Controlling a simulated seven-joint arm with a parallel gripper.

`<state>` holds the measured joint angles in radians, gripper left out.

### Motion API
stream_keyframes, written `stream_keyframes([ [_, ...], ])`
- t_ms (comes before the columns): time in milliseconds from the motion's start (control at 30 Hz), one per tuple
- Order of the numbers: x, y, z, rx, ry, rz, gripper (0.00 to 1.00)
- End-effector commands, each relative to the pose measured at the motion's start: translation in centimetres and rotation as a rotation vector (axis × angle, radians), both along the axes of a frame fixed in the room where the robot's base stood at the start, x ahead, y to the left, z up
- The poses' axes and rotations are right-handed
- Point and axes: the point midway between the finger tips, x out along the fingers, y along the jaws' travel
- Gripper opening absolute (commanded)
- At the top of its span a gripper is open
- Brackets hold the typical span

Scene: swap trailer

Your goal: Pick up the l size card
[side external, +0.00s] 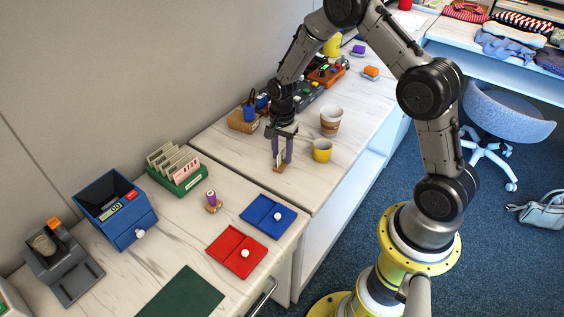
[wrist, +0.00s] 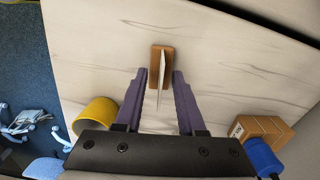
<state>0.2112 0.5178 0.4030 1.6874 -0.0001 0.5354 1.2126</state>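A thin white card (wrist: 162,75) stands on edge in a small wooden holder (wrist: 155,57) on the white table; I cannot read any size on it. The card (side external: 279,158) also shows in the side view, partly hidden by the fingers. My gripper (wrist: 162,73) points down with its purple fingers on either side of the card. Gaps show between the card and both fingers, so the gripper is open and holds nothing. In the side view my gripper (side external: 282,160) is low over the holder.
A yellow cup (side external: 322,151) and a paper cup (side external: 331,121) stand close right. A wooden block holder (side external: 243,121) with blue items is at left. A green rack (side external: 180,183) of cards, a blue tray (side external: 258,215) and a red tray (side external: 225,254) lie on the nearer table.

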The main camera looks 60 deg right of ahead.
Motion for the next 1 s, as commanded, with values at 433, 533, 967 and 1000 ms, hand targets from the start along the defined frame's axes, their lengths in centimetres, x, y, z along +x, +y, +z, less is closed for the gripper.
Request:
stream_keyframes([
  [433, 0.06, -0.05, -0.38, -0.001, -0.002, -0.001, 0.12],
  [533, 0.07, -0.05, -0.37, -0.001, -0.002, -0.001, 0.00],
  [967, 0.07, -0.05, -0.36, -0.001, -0.002, -0.001, 0.00],
  [1000, 0.07, -0.05, -0.36, -0.001, -0.002, -0.001, 0.00],
])
